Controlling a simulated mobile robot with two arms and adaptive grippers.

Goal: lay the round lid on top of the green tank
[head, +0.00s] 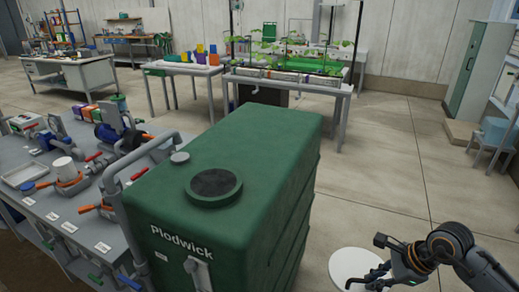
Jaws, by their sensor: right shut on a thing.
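The green tank (225,145) stands in the middle of the head view, with "Plodwick" on its front. On its top is a round raised green rim around a dark opening (211,183). A white round disc, which I take as the round lid (350,266), shows at the lower right, apart from the tank. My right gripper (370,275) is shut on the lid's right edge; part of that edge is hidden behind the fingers. My left gripper is not in view.
A grey pipe (108,180) and a bench (65,205) with valves stand close on the left. Plant and work tables are behind. The floor (390,185) right of the tank is clear.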

